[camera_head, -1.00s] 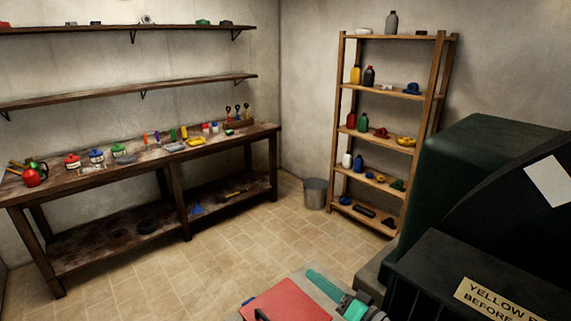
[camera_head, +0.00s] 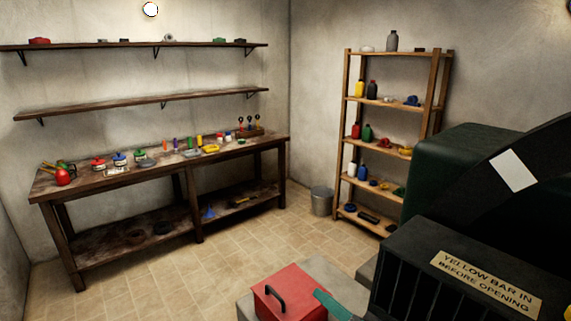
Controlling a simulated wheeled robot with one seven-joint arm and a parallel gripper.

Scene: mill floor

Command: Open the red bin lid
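A red lid (camera_head: 295,292) with a dark handle (camera_head: 275,297) shows at the bottom centre of the head view, on a pale grey block or bin (camera_head: 325,270). The lid looks closed; its lower part is cut off by the picture's edge. A teal bar (camera_head: 331,304) lies just right of the lid, partly out of the picture. I cannot tell whether it touches the lid. My gripper is not in view.
A dark machine (camera_head: 455,180) with a sign (camera_head: 487,282) fills the right side. A workbench (camera_head: 165,162) with several small items stands at the left. A shelf rack (camera_head: 347,110) and a metal bucket (camera_head: 321,201) stand at the back. The tiled floor (camera_head: 230,250) between is clear.

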